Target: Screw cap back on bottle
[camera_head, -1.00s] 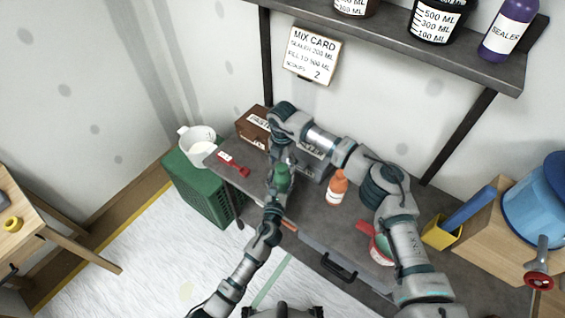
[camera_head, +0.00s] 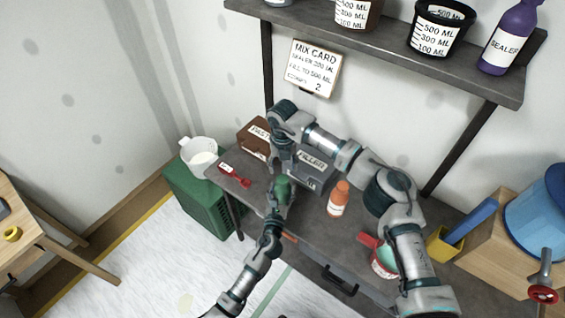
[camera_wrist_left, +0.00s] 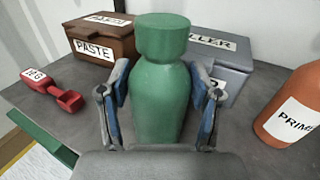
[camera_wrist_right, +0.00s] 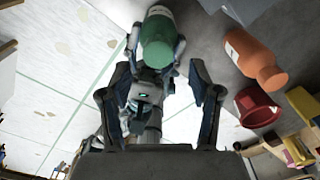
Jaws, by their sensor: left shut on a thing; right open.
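A green bottle (camera_head: 283,190) stands upright at the front of the grey worktop. The left wrist view shows its body (camera_wrist_left: 160,105) between my left fingers, with a wide green cap (camera_wrist_left: 162,36) sitting level on top. How tightly the cap is seated cannot be seen. My left gripper (camera_wrist_left: 160,112) is shut around the bottle's body. My right gripper (camera_head: 283,166) points down from above the bottle. In the right wrist view its fingers (camera_wrist_right: 160,75) are open and empty, with the green cap (camera_wrist_right: 158,54) just beyond the tips.
Behind the bottle stand a brown PASTE box (camera_head: 256,136) and a grey FILLER box (camera_head: 312,172). An orange bottle (camera_head: 338,200) is to the right, a red scoop (camera_head: 236,177) to the left. A red-handled cup (camera_head: 380,262) sits farther right. A shelf (camera_head: 400,50) hangs above.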

